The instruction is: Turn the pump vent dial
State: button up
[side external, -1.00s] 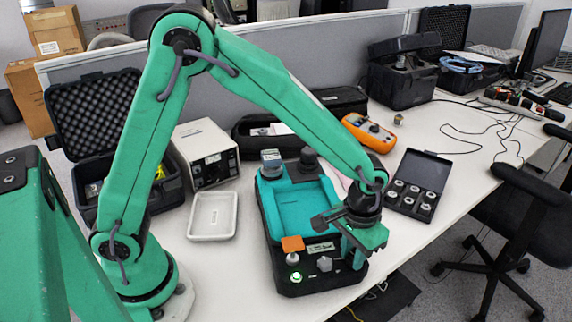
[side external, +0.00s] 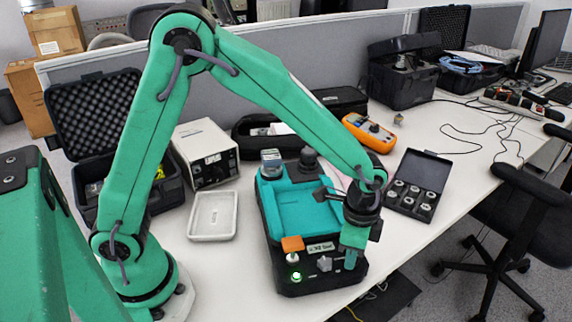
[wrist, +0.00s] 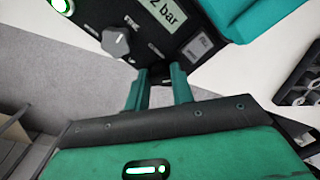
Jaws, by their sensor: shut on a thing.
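The pump (side external: 262,225) is a black case with a teal top, standing on the white bench. Its front panel has a display (wrist: 165,12) reading "2 bar" at its visible end, a lit green button (side external: 296,276) and a grey knob (side external: 325,264), which also shows in the wrist view (wrist: 117,43). My gripper (side external: 350,260) is at the panel's right end, right of the grey knob. In the wrist view its two green fingers (wrist: 158,78) reach the panel edge and are shut on the vent dial, which is mostly hidden between them.
An orange-capped part (side external: 292,244) stands at the panel's left. A white tray (side external: 190,216) lies left of the pump, and an open black case of round fittings (side external: 433,173) lies right. The bench's front edge runs close below the pump.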

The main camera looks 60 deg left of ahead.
jog(key=shift+m, duration=1.1)
jog(key=o, duration=1)
jog(key=shift+r, duration=3.9)
jog(key=shift+a+r, duration=0.1)
